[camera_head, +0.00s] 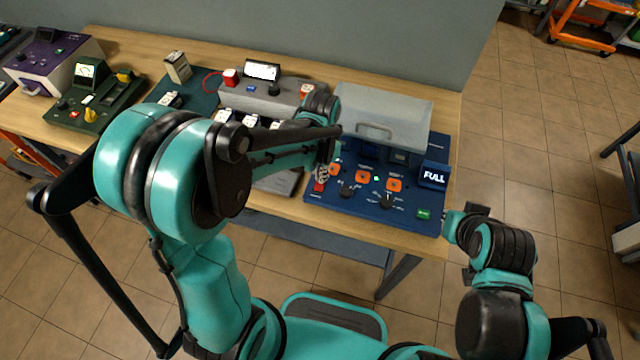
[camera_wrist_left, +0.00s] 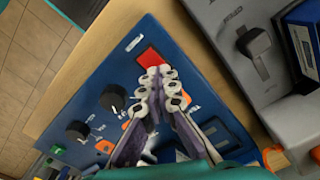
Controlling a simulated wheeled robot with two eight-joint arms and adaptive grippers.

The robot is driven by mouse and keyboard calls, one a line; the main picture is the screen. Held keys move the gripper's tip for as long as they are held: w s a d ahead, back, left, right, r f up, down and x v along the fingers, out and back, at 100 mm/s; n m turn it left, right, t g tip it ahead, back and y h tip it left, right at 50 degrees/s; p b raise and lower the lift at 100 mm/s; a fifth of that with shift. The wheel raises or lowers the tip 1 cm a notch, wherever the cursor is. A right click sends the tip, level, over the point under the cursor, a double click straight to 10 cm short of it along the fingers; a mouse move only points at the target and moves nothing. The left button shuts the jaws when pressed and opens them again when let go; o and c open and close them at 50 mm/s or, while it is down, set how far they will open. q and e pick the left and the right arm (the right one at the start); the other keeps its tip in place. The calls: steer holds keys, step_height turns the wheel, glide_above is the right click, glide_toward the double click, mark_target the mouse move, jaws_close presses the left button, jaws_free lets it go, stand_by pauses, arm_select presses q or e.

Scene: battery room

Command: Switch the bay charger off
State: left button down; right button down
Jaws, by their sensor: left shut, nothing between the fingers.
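The bay charger is a blue panel (camera_head: 410,218) on the right part of the bench, with orange sockets, black knobs and a "FULL" sign (camera_head: 433,176). A red switch (camera_head: 319,187) sits at its front left corner, and it also shows in the left wrist view (camera_wrist_left: 151,59). My left gripper (camera_head: 322,172) is shut and empty over that corner. In the left wrist view its fingertips (camera_wrist_left: 160,84) are right beside the red switch and cover its lower edge; I cannot tell whether they touch it. My right gripper (camera_head: 474,240) is off the bench's right end; its jaws are unclear.
A green instrument (camera_head: 95,100) and a purple one (camera_head: 50,60) stand further left.

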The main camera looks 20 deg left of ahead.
arm_select(q)
steer(key=shift+f, duration=0.35)
steer(key=shift+r+p, duration=2.5)
steer(key=shift+r, duration=1.1)
steer(key=shift+s+a+r, duration=0.1)
steer(key=shift+s, duration=0.05)
steer(key=s+a+r+n+t+b, duration=0.2)
steer(key=s+n+t+b, duration=0.1)
steer(key=s, duration=0.2)
steer(key=s+a+r+n+t+b, duration=0.2)
steer(key=s+n+t+b, duration=0.1)
steer(key=s+t, duration=0.1)
steer(key=shift+s+a, duration=0.25)
steer(key=shift+s, duration=0.25)
